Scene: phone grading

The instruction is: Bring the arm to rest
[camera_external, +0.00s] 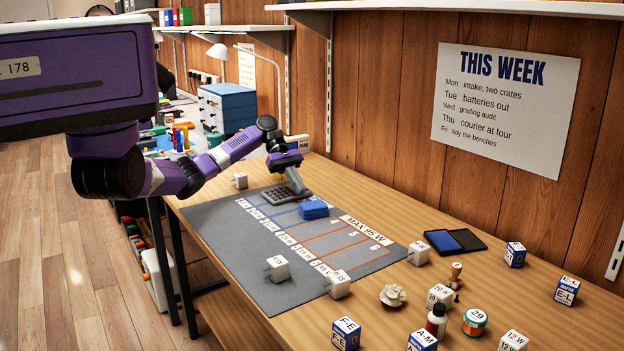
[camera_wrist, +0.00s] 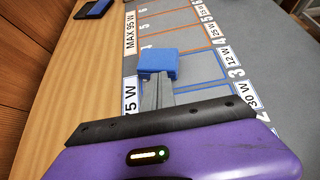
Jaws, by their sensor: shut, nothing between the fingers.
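My arm reaches out from the left over the grey mat (camera_external: 222,231) on the wooden bench. My gripper (camera_external: 299,189) is shut and empty, its fingers pointing down just above the mat's far part. In the wrist view the closed fingers (camera_wrist: 157,98) show as a grey pair, close to a blue block or cloth pad (camera_wrist: 158,63). The same blue thing (camera_external: 314,209) lies on the mat just in front of the fingers. I cannot tell whether the fingertips touch it. A dark grey keypad-like thing (camera_external: 280,196) lies beside the fingers.
White adapter cubes (camera_external: 278,267) stand on the mat. More labelled cubes (camera_external: 345,333), a jar (camera_external: 475,322), a bottle (camera_external: 436,319) and a dark blue pad (camera_external: 455,241) are on the bench's right. The wooden wall (camera_external: 400,130) rises behind. Blue drawers (camera_external: 228,107) stand at the back.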

